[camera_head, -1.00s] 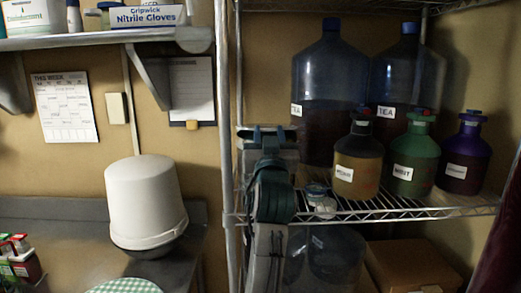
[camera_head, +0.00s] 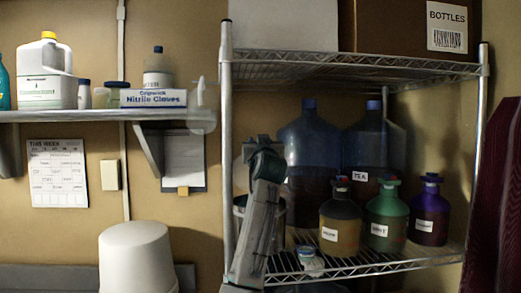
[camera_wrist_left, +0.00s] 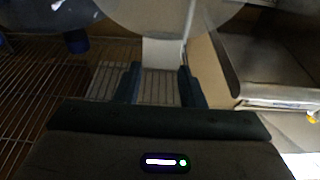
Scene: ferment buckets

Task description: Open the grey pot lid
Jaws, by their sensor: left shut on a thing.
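My left gripper (camera_wrist_left: 160,85) has its two dark fingers on either side of a pale grey upright piece (camera_wrist_left: 162,60) in the left wrist view. I cannot tell for certain whether this piece belongs to the pot lid. A large rounded grey shape (camera_wrist_left: 190,14) hangs at the top of that view. In the head view my left arm reaches up the left side of the wire rack, with the gripper (camera_head: 262,150) near its top end. A grey pot (camera_head: 240,204) shows partly behind the arm; its lid is not clearly seen. My right gripper is out of view.
The wire rack shelf (camera_head: 370,266) holds a brown jug (camera_head: 341,222), a green jug (camera_head: 383,215), a purple jug (camera_head: 429,212) and large blue bottles (camera_head: 308,150). A small jar (camera_head: 310,262) stands near the arm. A white bucket (camera_head: 138,258) is at lower left.

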